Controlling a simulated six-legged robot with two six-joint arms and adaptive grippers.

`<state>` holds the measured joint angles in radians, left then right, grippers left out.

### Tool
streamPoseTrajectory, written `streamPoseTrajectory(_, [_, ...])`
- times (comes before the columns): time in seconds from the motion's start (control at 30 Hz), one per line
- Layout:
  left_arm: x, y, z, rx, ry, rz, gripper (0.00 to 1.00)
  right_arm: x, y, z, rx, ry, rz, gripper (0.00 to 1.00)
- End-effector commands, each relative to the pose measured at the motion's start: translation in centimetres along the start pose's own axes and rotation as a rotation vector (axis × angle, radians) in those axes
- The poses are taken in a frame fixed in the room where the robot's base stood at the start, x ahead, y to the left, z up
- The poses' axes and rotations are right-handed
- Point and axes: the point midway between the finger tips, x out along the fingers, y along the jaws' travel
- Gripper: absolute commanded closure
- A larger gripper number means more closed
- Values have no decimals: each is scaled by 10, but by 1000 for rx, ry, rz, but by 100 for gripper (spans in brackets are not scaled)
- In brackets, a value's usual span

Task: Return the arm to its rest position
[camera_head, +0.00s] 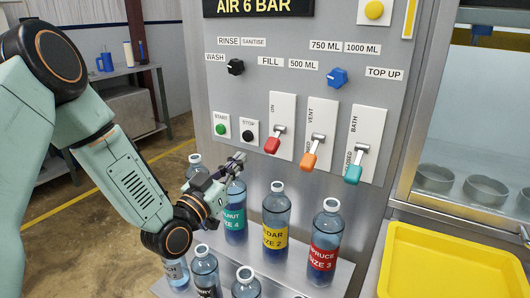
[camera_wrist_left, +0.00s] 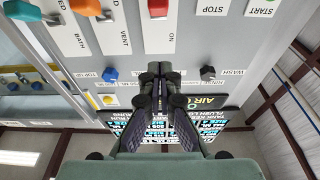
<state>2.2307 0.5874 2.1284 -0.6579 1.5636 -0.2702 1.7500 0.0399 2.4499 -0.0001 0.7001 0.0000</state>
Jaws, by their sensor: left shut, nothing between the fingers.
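My left arm (camera_head: 130,180) comes in from the left in the head view. Its gripper (camera_head: 237,158) is shut and empty in front of the grey control panel (camera_head: 230,110), just above the bottles and left of the red lever. In the left wrist view the two dark fingertips (camera_wrist_left: 159,68) are together, with nothing between them, and the panel lettering appears upside down. My right gripper does not show.
Levers in red (camera_head: 271,145), orange (camera_head: 308,161) and teal (camera_head: 353,174) stick out of the panel. Several labelled bottles (camera_head: 275,215) stand on a ledge below. A yellow tray (camera_head: 440,265) is at the right. A bench (camera_head: 130,100) stands behind the arm.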

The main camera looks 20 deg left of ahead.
Motion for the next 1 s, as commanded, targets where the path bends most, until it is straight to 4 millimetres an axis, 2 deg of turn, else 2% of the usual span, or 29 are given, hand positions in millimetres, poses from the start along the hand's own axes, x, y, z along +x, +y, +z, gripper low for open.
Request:
streamPoseTrajectory(0.13, [0, 0, 0, -5, -1, 0, 100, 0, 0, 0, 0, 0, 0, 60])
streamPoseTrajectory(0.23, [-1, 0, 13, -34, -60, -3, 100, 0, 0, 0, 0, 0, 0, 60])
streamPoseTrajectory(0.27, [-3, -1, 22, -49, -100, -11, 100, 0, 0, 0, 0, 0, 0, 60])
streamPoseTrajectory(0.37, [-20, 6, 65, -128, -308, -48, 100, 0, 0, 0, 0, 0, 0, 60])
streamPoseTrajectory(0.4, [-34, 14, 89, -155, -414, -57, 100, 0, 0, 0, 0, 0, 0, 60])
streamPoseTrajectory(0.5, [-76, 33, 139, -208, -646, -83, 100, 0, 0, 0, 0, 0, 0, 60])
streamPoseTrajectory(0.57, [-104, 44, 164, -230, -778, -98, 100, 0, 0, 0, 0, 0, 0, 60])
streamPoseTrajectory(0.7, [-180, 68, 211, -262, -1069, -139, 100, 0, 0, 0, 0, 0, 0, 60])
streamPoseTrajectory(0.77, [-216, 78, 226, -266, -1190, -155, 100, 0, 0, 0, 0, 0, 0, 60])
streamPoseTrajectory(0.83, [-259, 88, 238, -265, -1327, -177, 100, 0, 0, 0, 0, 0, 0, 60])
streamPoseTrajectory(1.0, [-358, 108, 251, -218, -1611, -206, 100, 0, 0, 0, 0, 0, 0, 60])
